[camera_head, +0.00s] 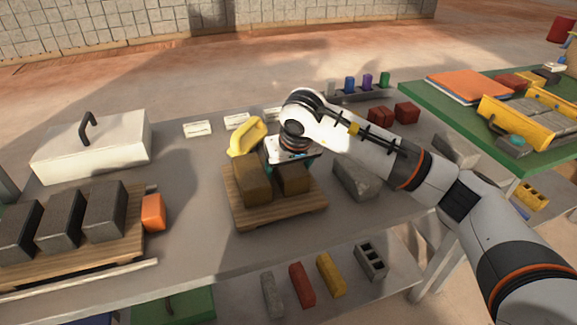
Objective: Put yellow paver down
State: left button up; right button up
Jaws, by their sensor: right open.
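Two brownish-yellow paver blocks stand side by side on a wooden pallet (268,217) in the middle of the grey table. The left paver (253,185) shows its front and side. The right paver (293,181) stands under my right gripper (288,166), which comes down from above. My right gripper is open; its fingers are mostly hidden by its own body and the paver, so I cannot tell whether they touch it. A bright yellow handle-shaped piece (246,138) is just behind the left paver. My left gripper is not in view.
A grey stone block (355,180) lies right of the pallet. Red blocks (381,115) are behind my right arm.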

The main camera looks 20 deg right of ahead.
jog(key=v, duration=1)
jog(key=shift+r, duration=0.1)
jog(key=shift+s+r+p, duration=0.3)
jog(key=shift+s+r, duration=0.05)
jog(key=shift+r, duration=0.3)
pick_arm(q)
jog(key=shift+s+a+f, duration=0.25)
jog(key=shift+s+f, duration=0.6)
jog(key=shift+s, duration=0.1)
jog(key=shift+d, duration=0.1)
